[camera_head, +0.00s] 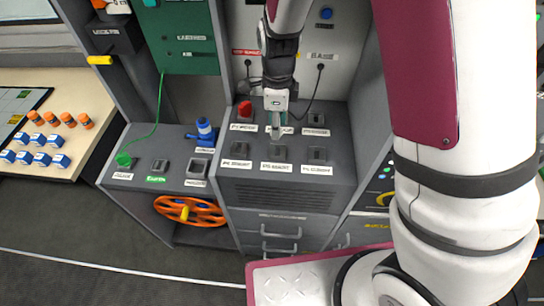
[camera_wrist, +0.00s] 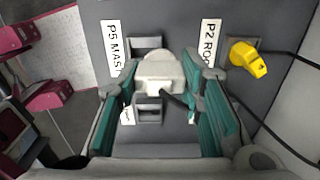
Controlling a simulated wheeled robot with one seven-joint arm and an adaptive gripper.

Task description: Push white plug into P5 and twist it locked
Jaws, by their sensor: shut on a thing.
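The white plug (camera_wrist: 160,70) is between the fingertips of my gripper (camera_wrist: 161,84) in the wrist view, and the gripper is shut on it. A dark cable shows by the plug. The P5 socket (camera_wrist: 146,43) lies empty just beyond the plug, beside its label (camera_wrist: 113,45). The plug overlaps the near edge of this area and appears to be above the panel, not in the socket; its exact height I cannot tell. In the head view, my gripper (camera_head: 277,124) hangs over the middle of the socket panel (camera_head: 228,179) and hides the plug.
A yellow plug (camera_wrist: 247,60) sits by the P2 label (camera_wrist: 210,42), with black cables nearby. Another empty socket (camera_wrist: 148,111) shows between the fingers. In the head view, a red plug (camera_head: 245,108) stands at the panel's back left. A blue plug (camera_head: 205,131) stands on the left counter.

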